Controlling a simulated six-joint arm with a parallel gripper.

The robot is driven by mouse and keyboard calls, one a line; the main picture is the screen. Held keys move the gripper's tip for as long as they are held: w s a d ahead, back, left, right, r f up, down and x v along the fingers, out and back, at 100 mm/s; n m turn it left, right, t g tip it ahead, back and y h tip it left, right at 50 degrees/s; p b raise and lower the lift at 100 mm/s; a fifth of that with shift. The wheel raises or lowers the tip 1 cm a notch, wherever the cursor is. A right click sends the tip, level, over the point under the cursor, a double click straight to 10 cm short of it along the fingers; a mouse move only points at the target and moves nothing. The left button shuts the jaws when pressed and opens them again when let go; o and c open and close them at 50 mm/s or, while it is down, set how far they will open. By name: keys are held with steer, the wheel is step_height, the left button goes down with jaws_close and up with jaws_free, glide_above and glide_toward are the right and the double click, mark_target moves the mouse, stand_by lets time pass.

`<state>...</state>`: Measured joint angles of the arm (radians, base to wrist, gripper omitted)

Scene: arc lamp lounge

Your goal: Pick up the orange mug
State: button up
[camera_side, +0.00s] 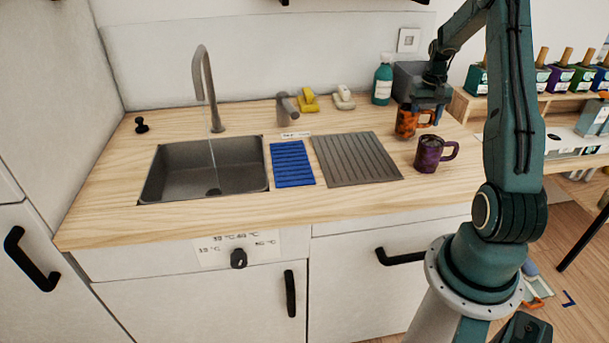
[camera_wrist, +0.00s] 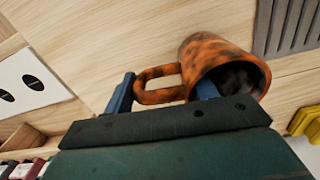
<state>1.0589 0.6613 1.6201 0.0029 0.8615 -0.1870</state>
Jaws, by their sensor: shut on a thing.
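The orange mug (camera_side: 406,123), mottled with dark spots, is at the right rear of the wooden counter, below my gripper (camera_side: 427,102). In the wrist view the mug (camera_wrist: 215,55) has its dark mouth facing the camera and its handle to the left. My gripper's blue fingers (camera_wrist: 163,92) are shut on the mug, one finger outside the handle and the other at the mug's mouth. The exact contact is partly hidden by the gripper body. I cannot tell whether the mug's base touches the counter.
A purple mug (camera_side: 430,154) stands just in front and right. A grey ribbed drainboard (camera_side: 355,158), blue mat (camera_side: 291,164) and sink (camera_side: 203,170) lie leftward. A teal bottle (camera_side: 383,80) and dark grey box (camera_side: 409,78) stand behind. The counter's front strip is clear.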

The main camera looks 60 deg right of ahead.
step_height(320, 180, up, 18)
steer(key=shift+r, duration=0.15)
stand_by(0.3)
stand_by(0.5)
steer(key=w+a+f, duration=0.3)
steer(key=w+a, duration=0.5)
steer(key=w+a+f, duration=0.4)
steer(key=w+a, duration=0.4)
steer(key=a, duration=0.1)
steer(key=w+a+f, duration=0.1)
steer(key=a+f, duration=0.1)
steer(key=a, duration=0.6)
steer(key=w+a+f, duration=0.2)
steer(key=a, duration=0.6)
steer(key=w+a+f, duration=0.2)
steer(key=a, duration=0.6)
steer(key=shift+w+f, duration=0.2)
steer(key=shift+w, duration=0.05)
steer(key=shift+w, duration=0.15)
steer(key=shift+w+a+f, duration=0.1)
steer(key=shift+w+f, duration=0.35)
steer(key=shift+w, duration=1.85)
steer(key=shift+w+a+f, duration=0.1)
steer(key=shift+w+f, duration=0.4)
steer(key=shift+w, duration=1.75)
steer(key=shift+w+a+f, duration=0.1)
steer(key=shift+w+f, duration=0.35)
steer(key=shift+w, duration=1.85)
